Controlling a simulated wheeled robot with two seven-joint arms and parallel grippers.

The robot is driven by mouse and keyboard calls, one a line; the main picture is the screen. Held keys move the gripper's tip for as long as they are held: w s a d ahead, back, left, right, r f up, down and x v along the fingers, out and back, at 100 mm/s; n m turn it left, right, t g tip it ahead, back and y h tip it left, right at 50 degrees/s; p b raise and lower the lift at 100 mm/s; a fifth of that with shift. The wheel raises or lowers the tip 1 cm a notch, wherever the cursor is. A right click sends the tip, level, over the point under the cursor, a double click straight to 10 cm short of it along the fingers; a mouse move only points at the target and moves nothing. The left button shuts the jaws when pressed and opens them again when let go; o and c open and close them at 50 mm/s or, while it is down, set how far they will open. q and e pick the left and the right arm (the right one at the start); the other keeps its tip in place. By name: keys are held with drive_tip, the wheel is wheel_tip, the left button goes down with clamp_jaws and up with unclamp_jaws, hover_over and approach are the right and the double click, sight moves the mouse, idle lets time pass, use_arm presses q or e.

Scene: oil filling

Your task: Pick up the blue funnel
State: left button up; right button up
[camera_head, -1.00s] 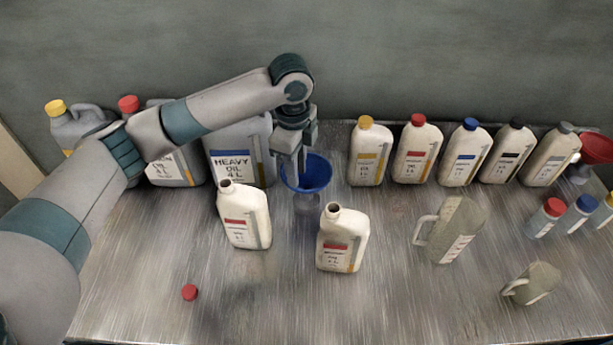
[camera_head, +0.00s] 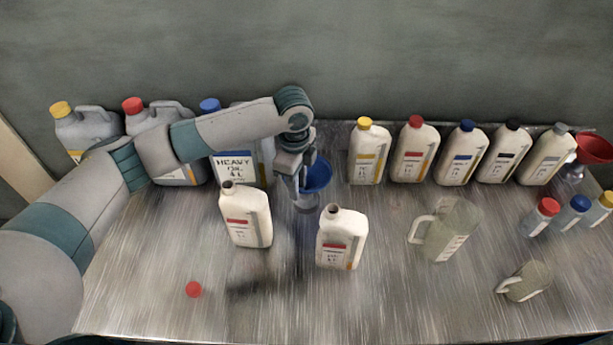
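The blue funnel (camera_head: 318,174) stands upright near the middle of the table, over a clear container (camera_head: 307,203) that shows below it. My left gripper (camera_head: 295,190) points down at the funnel's left side and covers the left part of its rim. The fingertips are low beside the rim. I cannot tell whether they touch it or how far apart they are. My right gripper is not in view.
Two uncapped white bottles stand just in front, one at left (camera_head: 245,217) and one at right (camera_head: 341,240). Large jugs (camera_head: 181,172) stand behind my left arm. Capped bottles (camera_head: 415,152) line the back right. A red cap (camera_head: 193,289) lies at front left.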

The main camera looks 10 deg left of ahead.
use_arm(q)
drive_tip(key=shift+f, duration=0.1)
drive_tip(key=shift+c, duration=0.3)
clamp_jaws()
